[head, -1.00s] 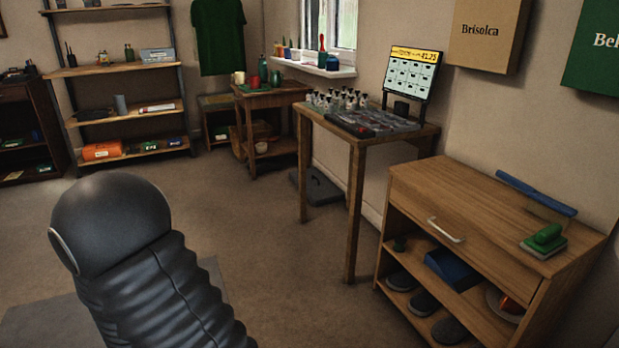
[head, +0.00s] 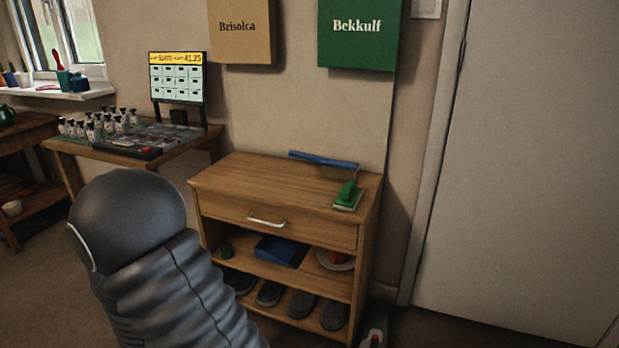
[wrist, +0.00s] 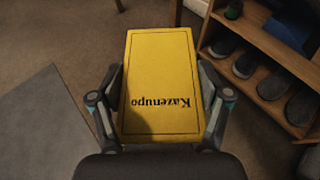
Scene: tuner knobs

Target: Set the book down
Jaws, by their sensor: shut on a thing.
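The book is yellow with a dark border line and the word "Kazenupo" on its cover. In the wrist view the book (wrist: 160,75) lies between the two fingers of my gripper (wrist: 157,105), which is shut on its sides. The book is held above the brown floor. The lettering reads upside down in that view. In the head view the book and my gripper are hidden; only my dark arm shows at lower left.
A wooden cabinet (head: 225,180) has free room on its left top; a blue-handled brush (head: 323,159) and a green-handled block (head: 347,196) lie at its right. Its open shelves hold shoes and a blue tray (head: 279,251). A table (head: 72,147) with bottles stands left.

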